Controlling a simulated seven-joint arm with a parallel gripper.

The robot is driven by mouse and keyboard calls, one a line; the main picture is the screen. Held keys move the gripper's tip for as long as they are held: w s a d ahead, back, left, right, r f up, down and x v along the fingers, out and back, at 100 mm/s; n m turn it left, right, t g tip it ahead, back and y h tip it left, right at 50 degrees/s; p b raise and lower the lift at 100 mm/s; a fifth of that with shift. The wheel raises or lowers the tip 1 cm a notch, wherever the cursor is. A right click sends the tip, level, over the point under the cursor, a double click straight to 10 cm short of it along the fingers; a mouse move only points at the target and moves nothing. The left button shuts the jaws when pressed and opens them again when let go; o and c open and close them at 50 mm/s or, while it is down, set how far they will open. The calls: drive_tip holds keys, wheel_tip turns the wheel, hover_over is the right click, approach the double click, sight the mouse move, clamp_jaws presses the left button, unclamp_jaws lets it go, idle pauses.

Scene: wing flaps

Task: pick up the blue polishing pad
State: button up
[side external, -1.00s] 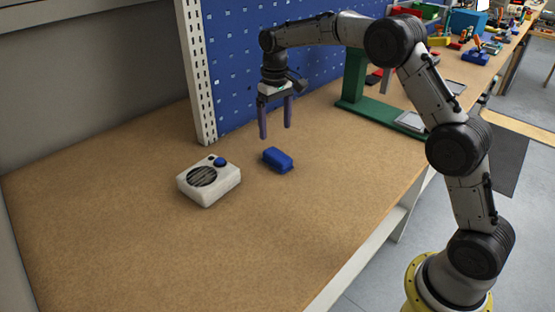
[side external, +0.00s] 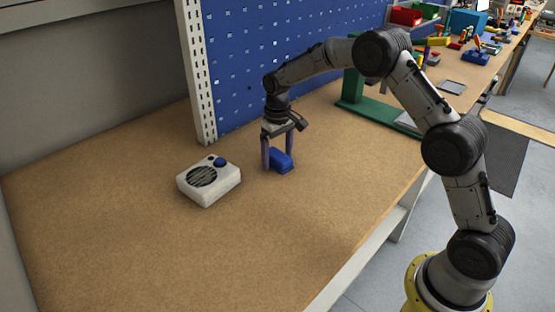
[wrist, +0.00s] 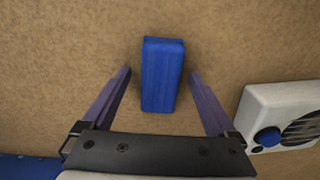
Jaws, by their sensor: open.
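The blue polishing pad (side external: 282,161) is a small blue block lying on the brown workbench. In the wrist view the pad (wrist: 162,75) lies lengthwise between the two fingers, with bench surface showing on both sides of it. My gripper (side external: 277,163) is open and lowered over the pad, its fingers down close to the bench. In the wrist view my gripper (wrist: 162,82) has its purplish fingers spread, one left and one right of the pad, apart from it. In the side view one finger partly hides the pad's left end.
A white box with a round dark grille and blue knob (side external: 209,181) stands just left of the pad; it also shows in the wrist view (wrist: 282,115). A blue pegboard (side external: 270,60) rises behind. A green stand (side external: 380,118) is to the right. The front bench is clear.

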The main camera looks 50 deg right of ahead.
clamp_jaws()
idle(0.3)
drive_tip(key=shift+r, duration=0.15)
drive_tip(key=shift+r, duration=0.6)
drive_tip(key=s+a+r, duration=0.1)
drive_tip(key=s+r, duration=1)
drive_tip(key=s, duration=0.3)
drive_tip(key=shift+a+r, duration=0.15)
drive_tip(key=shift+r, duration=0.15)
